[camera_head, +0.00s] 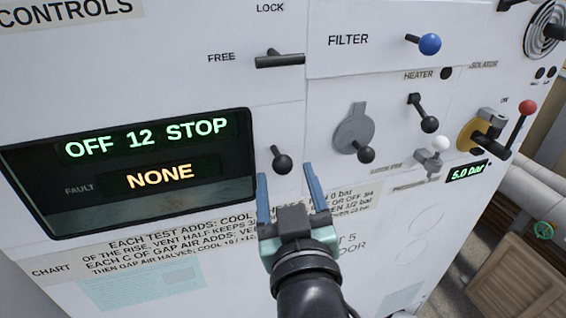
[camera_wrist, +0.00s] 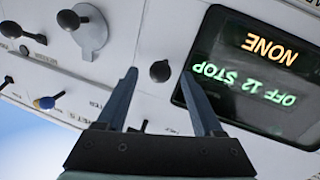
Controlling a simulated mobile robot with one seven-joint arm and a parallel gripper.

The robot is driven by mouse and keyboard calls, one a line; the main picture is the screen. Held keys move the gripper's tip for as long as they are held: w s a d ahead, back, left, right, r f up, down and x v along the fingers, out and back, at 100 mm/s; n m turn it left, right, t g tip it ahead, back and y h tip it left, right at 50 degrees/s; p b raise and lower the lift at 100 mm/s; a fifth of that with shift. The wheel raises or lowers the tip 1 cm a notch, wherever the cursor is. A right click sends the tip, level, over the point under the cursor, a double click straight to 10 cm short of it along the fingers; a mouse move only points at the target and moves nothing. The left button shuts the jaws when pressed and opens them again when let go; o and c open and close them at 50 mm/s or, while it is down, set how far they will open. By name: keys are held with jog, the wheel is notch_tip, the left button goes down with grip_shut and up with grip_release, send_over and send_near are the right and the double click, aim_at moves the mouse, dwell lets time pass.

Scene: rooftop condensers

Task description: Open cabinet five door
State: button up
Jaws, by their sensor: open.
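The white cabinet front (camera_head: 200,90) fills most of the head view. Lettering ending in "T 5" and "OOR" (camera_head: 352,246) shows low on it, partly hidden by my gripper. My gripper (camera_head: 288,182) is open and empty in front of the panel. A black ball-ended lever (camera_head: 282,162) stands just beyond its fingertips; in the wrist view this knob (camera_wrist: 160,71) appears between the fingertips, with no clear contact. I cannot tell whether the door is ajar.
A display (camera_head: 140,165) reads "OFF 12 STOP" and "NONE". To the right are a grey rotary lever (camera_head: 354,130), a blue knob (camera_head: 430,43), a heater lever (camera_head: 421,110), a white knob (camera_head: 440,144) and a red-knobbed valve lever (camera_head: 526,107). Pipes and a wooden crate (camera_head: 515,275) stand beyond.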

aim_at(284, 173)
jog(key=shift+w+a+p, duration=0.15)
jog(key=shift+w+p, duration=0.15)
jog(key=shift+w, duration=0.75)
jog(key=shift+w+a+p, duration=0.1)
jog(key=shift+w+p, duration=0.15)
jog(key=shift+w, duration=0.75)
grip_shut()
